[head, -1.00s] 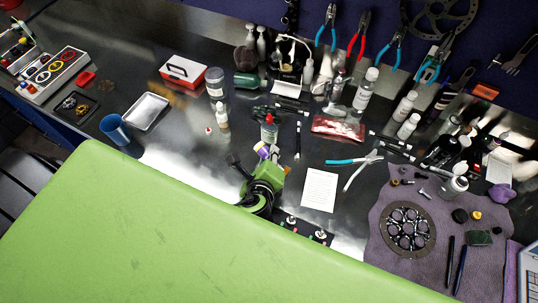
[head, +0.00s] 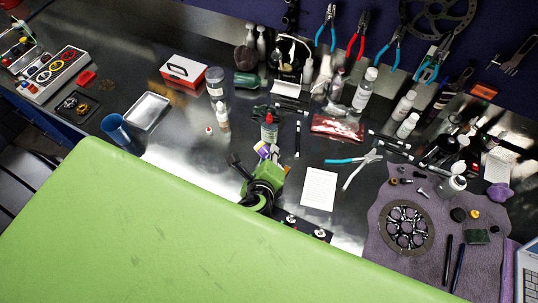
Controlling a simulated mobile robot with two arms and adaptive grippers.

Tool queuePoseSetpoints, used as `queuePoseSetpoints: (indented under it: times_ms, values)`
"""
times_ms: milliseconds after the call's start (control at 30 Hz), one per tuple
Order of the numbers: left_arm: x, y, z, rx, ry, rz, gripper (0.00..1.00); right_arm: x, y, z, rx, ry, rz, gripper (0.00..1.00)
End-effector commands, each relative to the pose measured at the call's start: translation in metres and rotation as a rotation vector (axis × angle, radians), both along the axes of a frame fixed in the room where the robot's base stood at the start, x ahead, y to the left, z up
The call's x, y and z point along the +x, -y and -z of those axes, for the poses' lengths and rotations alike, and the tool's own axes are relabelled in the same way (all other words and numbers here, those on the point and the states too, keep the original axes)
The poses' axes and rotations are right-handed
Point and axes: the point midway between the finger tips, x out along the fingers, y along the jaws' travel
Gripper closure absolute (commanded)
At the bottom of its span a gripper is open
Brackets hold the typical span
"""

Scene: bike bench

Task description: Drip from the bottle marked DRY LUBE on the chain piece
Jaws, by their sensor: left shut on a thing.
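My left gripper (head: 262,161), on a green and black wrist, is over the middle of the bench. It is shut on a small purple and white thing (head: 262,149), which looks like a bottle; its lettering cannot be read. A bottle with a red tip (head: 269,131) stands just behind it. A small white bottle (head: 222,118) stands to the left. A dark strip with small silver parts (head: 303,228) lies right of the wrist, partly hidden; I cannot tell whether the chain piece is there. My right gripper is not in view.
A white printed sheet (head: 320,189) and pliers (head: 352,162) lie to the right. Several bottles crowd the back right. My green body hides the near bench.

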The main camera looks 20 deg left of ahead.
Motion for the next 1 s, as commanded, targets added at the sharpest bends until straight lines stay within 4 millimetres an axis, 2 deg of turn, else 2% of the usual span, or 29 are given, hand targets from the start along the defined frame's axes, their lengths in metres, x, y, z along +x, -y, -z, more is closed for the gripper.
queuePoseSetpoints:
  times_ms: [200,600,1000]
  values:
    - [0.0,0.0,-0.024,-0.001,0.003,-0.001,0.9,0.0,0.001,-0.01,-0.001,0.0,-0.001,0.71]
    - [0.001,0.0,-0.061,-0.002,0.002,0.0,0.9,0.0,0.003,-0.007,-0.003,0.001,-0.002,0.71]
    - [0.0,0.0,-0.068,0.0,0.002,-0.001,0.9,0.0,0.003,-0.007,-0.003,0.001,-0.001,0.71]
